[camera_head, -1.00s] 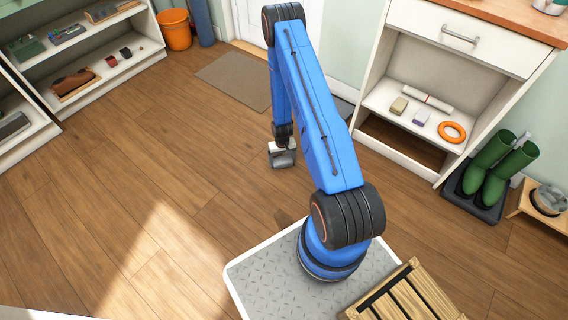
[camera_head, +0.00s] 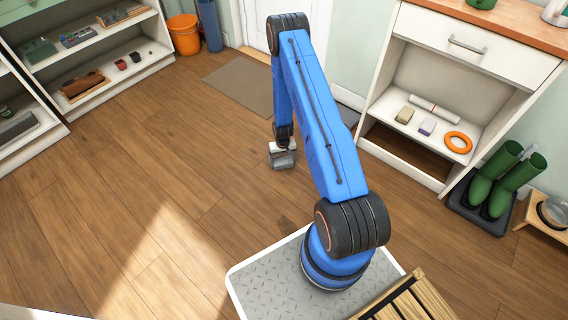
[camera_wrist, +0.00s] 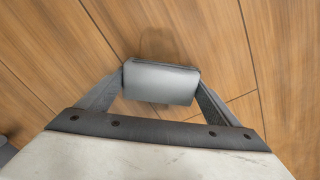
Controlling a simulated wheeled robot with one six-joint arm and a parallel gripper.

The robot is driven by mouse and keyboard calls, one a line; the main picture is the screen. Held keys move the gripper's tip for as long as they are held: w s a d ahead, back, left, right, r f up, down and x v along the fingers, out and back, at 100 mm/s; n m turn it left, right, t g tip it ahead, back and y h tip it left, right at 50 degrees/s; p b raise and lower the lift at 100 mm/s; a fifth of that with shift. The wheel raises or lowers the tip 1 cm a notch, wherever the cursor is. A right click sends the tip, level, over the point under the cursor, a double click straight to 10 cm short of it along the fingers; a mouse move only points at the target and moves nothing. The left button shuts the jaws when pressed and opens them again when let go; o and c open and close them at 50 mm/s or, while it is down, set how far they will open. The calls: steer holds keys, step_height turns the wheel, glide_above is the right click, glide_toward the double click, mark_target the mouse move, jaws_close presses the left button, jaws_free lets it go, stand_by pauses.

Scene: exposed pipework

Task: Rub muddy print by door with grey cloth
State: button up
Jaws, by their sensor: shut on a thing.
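My gripper (camera_head: 283,155) is shut on a grey cloth (camera_head: 284,162), seen as a folded, pad-like grey block. In the wrist view the cloth (camera_wrist: 160,84) sits between the two fingers, with the wooden floor beyond it. I cannot tell whether the cloth touches the floor. A faint brownish mark (camera_wrist: 157,42) shows on the boards just past the cloth; I cannot tell if it is mud or shadow. A small darker patch (camera_head: 285,222) lies on the floor near my base. The white door (camera_head: 256,22) is at the back, partly hidden by my arm.
A brown doormat (camera_head: 240,84) lies before the door. An orange bucket (camera_head: 184,35) stands at the back. White shelves (camera_head: 148,66) stand at left. A white cabinet (camera_head: 425,170) and green boots (camera_head: 507,180) are at right. The floor at left centre is clear.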

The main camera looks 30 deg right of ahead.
mark_target(285, 170)
steer(key=shift+w, duration=2.9)
steer(key=shift+s+r, duration=0.1)
steer(key=shift+s, duration=6.1)
steer(key=shift+s+f, duration=0.15)
steer(key=shift+f, duration=0.05)
steer(key=shift+a, duration=0.45)
steer(key=shift+w+r, duration=0.2)
steer(key=shift+w, duration=1.4)
steer(key=shift+w+f, duration=0.1)
steer(key=shift+w, duration=4.65)
